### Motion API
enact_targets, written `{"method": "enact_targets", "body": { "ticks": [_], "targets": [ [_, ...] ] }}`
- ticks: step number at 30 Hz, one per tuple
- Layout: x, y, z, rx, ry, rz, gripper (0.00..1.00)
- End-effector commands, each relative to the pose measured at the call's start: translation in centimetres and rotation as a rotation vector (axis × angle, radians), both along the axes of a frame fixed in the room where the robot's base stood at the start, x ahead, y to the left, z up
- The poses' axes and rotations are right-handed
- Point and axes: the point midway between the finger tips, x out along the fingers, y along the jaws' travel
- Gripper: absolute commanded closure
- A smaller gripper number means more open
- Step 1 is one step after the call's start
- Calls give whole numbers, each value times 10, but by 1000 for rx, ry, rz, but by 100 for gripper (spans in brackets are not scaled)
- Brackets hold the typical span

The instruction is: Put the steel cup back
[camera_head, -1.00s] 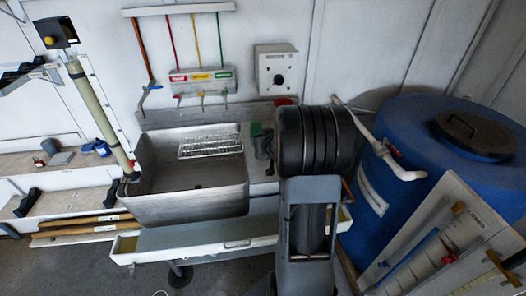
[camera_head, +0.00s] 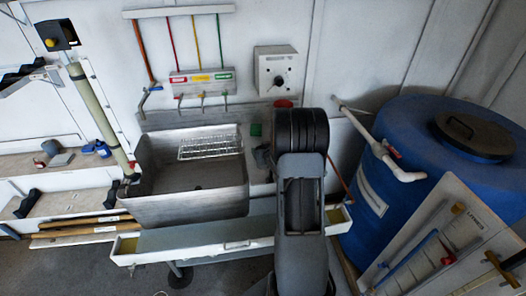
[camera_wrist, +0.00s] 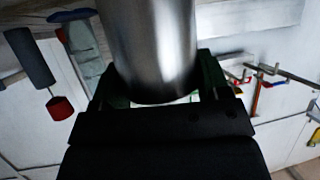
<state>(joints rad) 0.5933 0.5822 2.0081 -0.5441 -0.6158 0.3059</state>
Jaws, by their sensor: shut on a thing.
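The steel cup (camera_wrist: 155,40) is a smooth, shiny metal cylinder in the upper middle of the wrist view. My gripper (camera_wrist: 158,75) is shut on it, with black jaws on both sides near its lower end in the picture. The cup's upper part runs out of that frame. In the head view my own arm hides my gripper, and I cannot make out the cup there.
A steel sink (camera_head: 190,205) with a wire rack (camera_head: 210,146) stands left of my arm, below coloured taps (camera_head: 203,98). A green item (camera_head: 256,130) and a red item (camera_head: 284,103) are near the sink's right. A blue barrel (camera_head: 440,165) stands at right.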

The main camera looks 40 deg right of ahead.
Motion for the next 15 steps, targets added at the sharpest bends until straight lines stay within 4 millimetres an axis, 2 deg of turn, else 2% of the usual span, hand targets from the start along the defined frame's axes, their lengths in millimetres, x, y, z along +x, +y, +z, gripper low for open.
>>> {"method": "enact_targets", "body": {
  "ticks": [8,9,15],
  "targets": [
    [0,0,-4,-1,-2,0,67],
    [0,0,-3,0,0,0,27],
    [0,0,-3,0,0,0,8]
  ]
}}
